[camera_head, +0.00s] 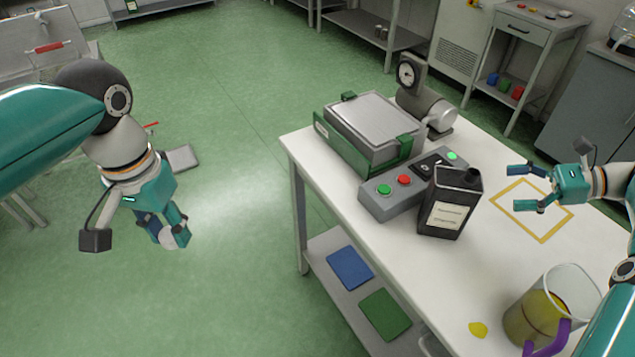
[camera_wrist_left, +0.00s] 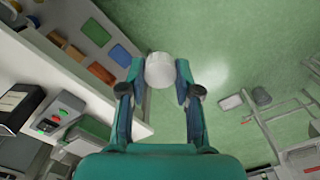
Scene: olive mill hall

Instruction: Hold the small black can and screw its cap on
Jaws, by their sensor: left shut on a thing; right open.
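The small black can (camera_head: 449,205) stands upright on the white table, with a pale label on its front and a dark neck on top. It is in front of the grey button box. My left gripper (camera_head: 168,236) is shut on a pale round cap (camera_head: 172,239), held over the green floor left of the table. In the left wrist view the cap (camera_wrist_left: 159,70) sits between the fingertips. The black can (camera_wrist_left: 19,106) shows at that view's left edge. My right gripper (camera_head: 520,188) is open and empty, over the table right of the can.
The button box (camera_head: 377,203) and a green-grey machine (camera_head: 368,130) stand behind the can. A gauge device (camera_head: 425,105) is beyond. A yellow square outline (camera_head: 541,239) marks the table under my right gripper. A jug (camera_head: 530,314) of yellow liquid stands at the front right.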

